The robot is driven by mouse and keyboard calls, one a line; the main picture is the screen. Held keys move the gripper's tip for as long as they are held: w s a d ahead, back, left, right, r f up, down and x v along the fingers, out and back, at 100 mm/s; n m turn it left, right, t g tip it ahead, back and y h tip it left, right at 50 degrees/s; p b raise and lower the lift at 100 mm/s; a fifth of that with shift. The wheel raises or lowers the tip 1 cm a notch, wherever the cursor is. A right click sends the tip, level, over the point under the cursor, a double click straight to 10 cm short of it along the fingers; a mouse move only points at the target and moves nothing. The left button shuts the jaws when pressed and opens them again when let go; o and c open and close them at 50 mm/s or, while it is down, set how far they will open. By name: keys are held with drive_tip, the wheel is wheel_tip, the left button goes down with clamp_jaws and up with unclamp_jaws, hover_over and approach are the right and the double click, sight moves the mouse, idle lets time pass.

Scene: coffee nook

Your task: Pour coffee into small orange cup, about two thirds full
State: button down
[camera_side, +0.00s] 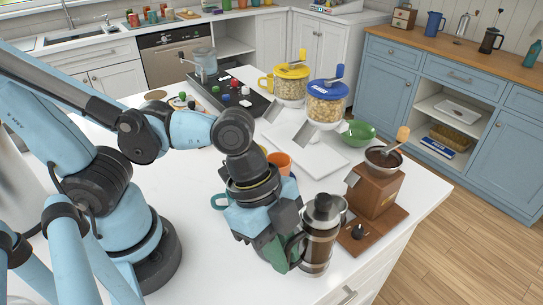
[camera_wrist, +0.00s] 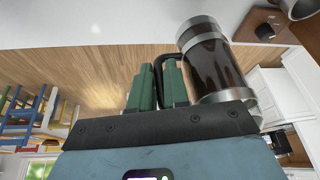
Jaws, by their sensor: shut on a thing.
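A French press (camera_side: 321,235) with a metal lid and frame holds dark coffee near the front right of the white counter. It also shows in the wrist view (camera_wrist: 212,62), right of the green fingers. My gripper (camera_side: 285,258) is shut on its black handle (camera_wrist: 163,62), which lies between the fingers (camera_wrist: 160,80). The press looks close to upright in the side view; I cannot tell whether its base touches the counter. A small orange cup (camera_side: 280,163) stands behind my gripper, partly hidden by my wrist. Its inside is not clearly visible.
A wooden coffee grinder (camera_side: 376,190) stands just right of the press. A teal cup (camera_side: 219,201) is partly hidden left of my gripper. Behind are a white tray (camera_side: 310,155), a green bowl (camera_side: 358,132) and two grain dispensers (camera_side: 328,103). The counter's edge is close.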

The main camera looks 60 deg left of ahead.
sight(289, 244)
wheel_tip(289, 244, up, 6)
drive_tip(key=shift+f, duration=0.2)
drive_tip(key=shift+w+r, duration=0.15)
drive_tip(key=shift+r, duration=0.1)
drive_tip(key=shift+w+a+n, duration=0.1)
drive_tip(key=shift+w+n, duration=0.25)
drive_tip(key=shift+n, duration=0.25)
drive_tip(key=w+a+f+n+t+y, duration=0.1)
drive_tip(key=w+a+f+n+y, duration=0.15)
drive_tip(key=w+n, duration=0.5)
drive_tip(key=w+a+f+n+t+y, duration=0.15)
drive_tip(key=w+n+y, duration=0.25)
drive_tip(key=w+n, duration=0.4)
drive_tip(key=s+a+r+n+h, duration=0.1)
drive_tip(key=a+r+n+h, duration=0.1)
drive_tip(key=a, duration=0.4)
drive_tip(key=shift+s+r+h, duration=0.2)
drive_tip(key=shift+r+h, duration=0.35)
drive_tip(key=shift+h, duration=0.6)
drive_tip(key=shift+a+t, duration=0.1)
drive_tip(key=shift+t, duration=0.15)
drive_tip(key=shift+a+f+h, duration=0.2)
drive_tip(key=shift+a+h, duration=0.35)
drive_tip(key=shift+h, duration=0.15)
